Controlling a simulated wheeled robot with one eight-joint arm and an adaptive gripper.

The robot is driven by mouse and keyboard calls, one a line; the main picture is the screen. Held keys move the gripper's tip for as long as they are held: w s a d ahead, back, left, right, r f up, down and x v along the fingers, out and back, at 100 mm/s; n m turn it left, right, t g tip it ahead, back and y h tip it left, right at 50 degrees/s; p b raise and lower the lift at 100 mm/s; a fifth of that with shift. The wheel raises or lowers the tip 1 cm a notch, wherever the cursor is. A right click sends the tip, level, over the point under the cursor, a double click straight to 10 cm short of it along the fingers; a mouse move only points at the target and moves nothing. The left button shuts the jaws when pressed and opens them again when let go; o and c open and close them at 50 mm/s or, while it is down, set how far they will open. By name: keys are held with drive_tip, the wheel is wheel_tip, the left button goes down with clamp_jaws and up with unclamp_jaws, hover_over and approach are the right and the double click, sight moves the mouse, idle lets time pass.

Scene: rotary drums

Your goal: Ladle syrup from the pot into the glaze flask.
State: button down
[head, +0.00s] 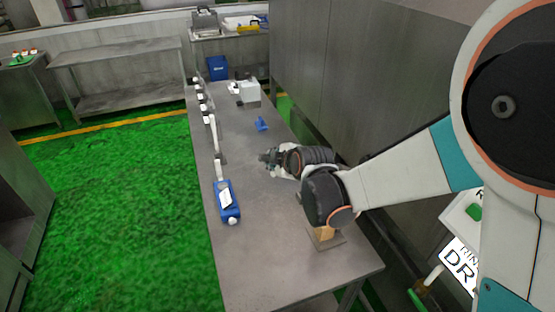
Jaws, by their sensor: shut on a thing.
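My gripper (270,158) is over the middle of the long steel table, pointing left. It is small and partly hidden by my wrist. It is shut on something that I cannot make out. A small blue object (262,124) stands on the table just beyond my gripper, apart from it. A blue container with a white label and a white round end (229,208) is at the table's left edge, nearer to me. I cannot tell for sure which objects are the pot, the ladle or the glaze flask.
The steel table (265,265) is bare at its near end. A white box (249,92) stands toward the far end. A wooden block (325,234) is under my arm. A tall grey wall (330,70) bounds the right.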

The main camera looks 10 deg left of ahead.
drive_tip(key=shift+s+a+f+n+h+b, duration=0.15)
drive_tip(key=shift+a+f+h+b, duration=0.1)
drive_tip(key=shift+f+b, duration=0.35)
drive_tip(key=shift+a+f+n+h+b, duration=0.15)
drive_tip(key=shift+a+f+h+b, duration=0.2)
drive_tip(key=shift+f, duration=0.45)
drive_tip(key=shift+d, duration=0.15)
idle(0.6)
drive_tip(key=shift+d+r, duration=0.25)
drive_tip(key=shift+r, duration=0.3)
drive_tip(key=w+d+r+m+y+p, duration=0.1)
drive_tip(key=w+d+r+m+y, duration=0.15)
drive_tip(key=d+r+y, duration=0.35)
drive_tip(key=w+d+r+m+y+p, duration=0.1)
drive_tip(key=d+r+m, duration=0.25)
drive_tip(key=r, duration=0.45)
drive_tip(key=w+d+r+m+y+b, duration=0.1)
drive_tip(key=w+d+m+y+b, duration=0.1)
drive_tip(key=d+b, duration=0.4)
drive_tip(key=shift+w+d+y, duration=0.55)
drive_tip(key=shift+d+y, duration=0.25)
drive_tip(key=shift+d, duration=0.6)
